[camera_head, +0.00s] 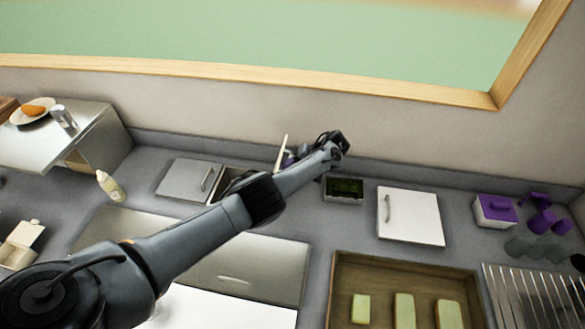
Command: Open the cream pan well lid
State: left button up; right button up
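A thin cream lid (281,152) stands tilted up on edge at the back of the counter, behind my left arm. An open pan well (232,172) shows to its left, largely covered by my arm. My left arm reaches across from the lower left, and its dark gripper (318,146) is at the back by the wall, just right of the raised lid. The fingers are too small and hidden to tell whether they are open or touch the lid. Purplish shapes beside the lid are unclear. My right gripper is not in view.
A grey lid (184,180) and a white lid (410,216) with handles lie flat. A pan well with dark green contents (344,188) is open between them. A brown tray (345,262) holds pale blocks. A purple-topped box (494,210) stands right.

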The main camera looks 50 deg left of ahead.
pick_arm(q)
jog(key=shift+w+d+r, duration=0.1)
jog(key=b+v, duration=0.3)
jog(key=v, duration=0.7)
jog(key=shift+d+r, duration=0.15)
jog(key=shift+r, duration=0.05)
